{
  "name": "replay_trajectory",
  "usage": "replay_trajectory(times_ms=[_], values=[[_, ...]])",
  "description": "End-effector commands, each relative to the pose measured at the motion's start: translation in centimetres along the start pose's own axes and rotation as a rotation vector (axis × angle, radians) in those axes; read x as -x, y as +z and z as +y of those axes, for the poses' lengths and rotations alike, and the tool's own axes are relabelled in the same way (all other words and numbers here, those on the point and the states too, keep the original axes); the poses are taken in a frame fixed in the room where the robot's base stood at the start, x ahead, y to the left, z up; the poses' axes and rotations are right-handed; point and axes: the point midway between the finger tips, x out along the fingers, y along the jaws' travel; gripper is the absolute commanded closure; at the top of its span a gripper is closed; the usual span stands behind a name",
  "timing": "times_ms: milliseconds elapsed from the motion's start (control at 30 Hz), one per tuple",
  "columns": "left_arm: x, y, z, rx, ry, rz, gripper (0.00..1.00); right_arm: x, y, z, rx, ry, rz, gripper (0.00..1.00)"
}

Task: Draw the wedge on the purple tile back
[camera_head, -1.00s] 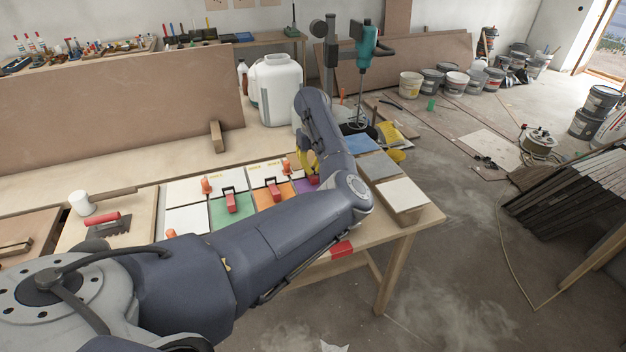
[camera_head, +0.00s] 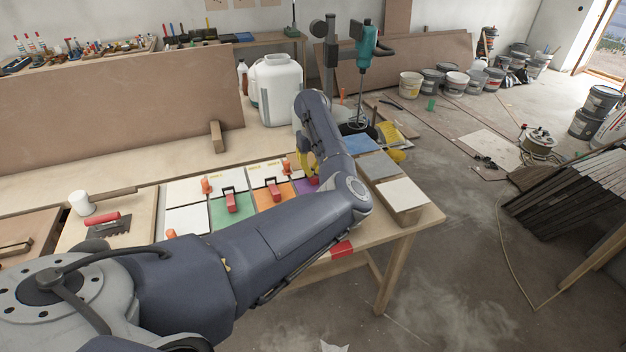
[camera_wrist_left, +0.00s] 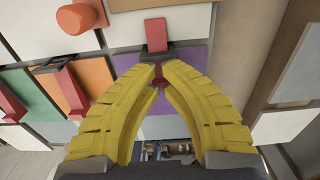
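The purple tile (camera_head: 300,187) lies in the near row on the table, partly hidden by my left arm. It also shows in the left wrist view (camera_wrist_left: 190,56). Its wedge has a red tongue (camera_wrist_left: 156,34) and a dark crosspiece, with a small red part lower down. In the head view only a bit of the wedge's red (camera_head: 313,181) shows. My left gripper (camera_wrist_left: 161,70) has yellow curved fingers above the purple tile. Its tips are close together with the wedge's small red part between them, and appear shut on it. My right gripper is not in view.
Left of the purple tile are an orange tile (camera_head: 270,198) and a green tile (camera_head: 228,212), each with a red wedge. Orange caps (camera_head: 206,185) stand among the pale tiles behind. Tile stacks (camera_head: 400,193) stand at the table's right end.

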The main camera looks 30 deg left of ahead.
Motion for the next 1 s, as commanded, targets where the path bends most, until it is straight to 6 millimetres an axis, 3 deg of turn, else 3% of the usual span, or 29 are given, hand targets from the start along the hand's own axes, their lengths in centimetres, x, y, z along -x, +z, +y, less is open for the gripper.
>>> replay_trajectory(times_ms=[1000], values=[[0.2, -1.0, -0.1, -0.001, 0.0, 0.0, 1.0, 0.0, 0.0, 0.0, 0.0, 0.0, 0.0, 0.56]])
